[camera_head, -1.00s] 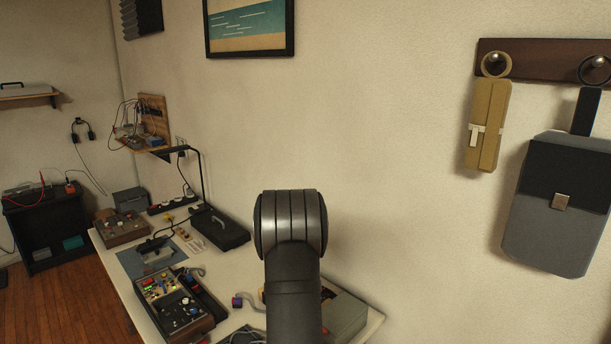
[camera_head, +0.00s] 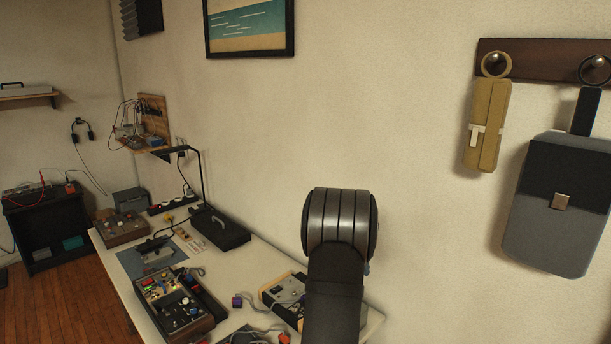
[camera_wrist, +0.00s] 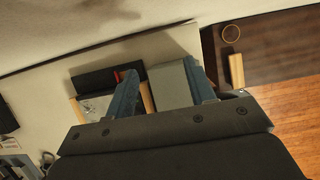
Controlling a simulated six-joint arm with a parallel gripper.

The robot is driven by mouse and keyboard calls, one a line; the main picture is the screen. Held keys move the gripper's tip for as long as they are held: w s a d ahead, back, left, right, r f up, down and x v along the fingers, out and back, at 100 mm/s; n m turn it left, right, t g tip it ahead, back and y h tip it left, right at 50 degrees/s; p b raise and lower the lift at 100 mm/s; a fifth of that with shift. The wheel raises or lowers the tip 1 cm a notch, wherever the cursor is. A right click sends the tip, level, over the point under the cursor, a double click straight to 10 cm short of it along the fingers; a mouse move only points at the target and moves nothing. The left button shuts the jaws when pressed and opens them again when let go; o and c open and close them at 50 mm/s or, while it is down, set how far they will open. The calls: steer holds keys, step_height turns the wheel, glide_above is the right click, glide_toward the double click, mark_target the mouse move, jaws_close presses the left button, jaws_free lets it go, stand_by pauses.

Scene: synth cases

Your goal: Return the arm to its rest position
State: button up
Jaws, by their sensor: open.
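My arm rises from the bottom of the head view, with a rounded grey joint at its top in front of the wall. My gripper (camera_wrist: 160,70) shows in the wrist view with its two blue-grey fingers spread apart and nothing between them. Beyond the fingers, the wrist view shows the pale table and boxy things on it. The gripper's fingers cannot be made out in the head view.
A white worktable (camera_head: 245,272) holds a control box with knobs (camera_head: 174,305), a black case (camera_head: 220,228) and a yellow-edged device (camera_head: 284,296) beside my arm. A grey bag (camera_head: 550,240) and a tan pouch (camera_head: 487,120) hang at right. The wall between is bare.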

steer(key=shift+d+f, duration=0.25)
steer(key=shift+f, duration=0.5)
steer(key=o, duration=1)
steer(key=shift+a, duration=0.15)
steer(key=shift+o, duration=0.5)
steer(key=s+a+r, duration=0.1)
steer(key=a, duration=0.6)
steer(key=s+a+r, duration=0.2)
steer(key=a, duration=0.5)
steer(key=shift+s, duration=0.2)
steer(key=s+a+r, duration=0.2)
steer(key=s+a, duration=0.4)
steer(key=a, duration=0.5)
steer(key=x, duration=0.9)
steer(key=shift+w, duration=0.15)
steer(key=shift+d+f, duration=0.1)
